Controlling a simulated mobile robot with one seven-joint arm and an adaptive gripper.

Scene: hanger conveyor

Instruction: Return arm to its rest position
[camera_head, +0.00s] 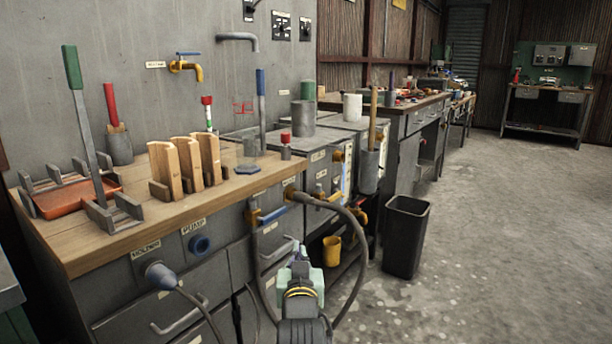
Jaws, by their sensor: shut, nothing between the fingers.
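My gripper (300,256) shows low in the middle of the head view, at the end of my arm, which rises from the bottom edge. It points away from me. It is shut and holds nothing. It appears in front of the grey cabinet and a dark looping hose (352,262), below the level of the wooden worktop (240,188). I cannot tell whether it touches the hose.
On the worktop stand wooden blocks (188,165), an orange tray (75,196) and a green-handled lever (85,120). A black bin (406,238) stands on the floor to the right. A plug (161,275) sits at the cabinet front. The concrete floor (500,230) at right is clear.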

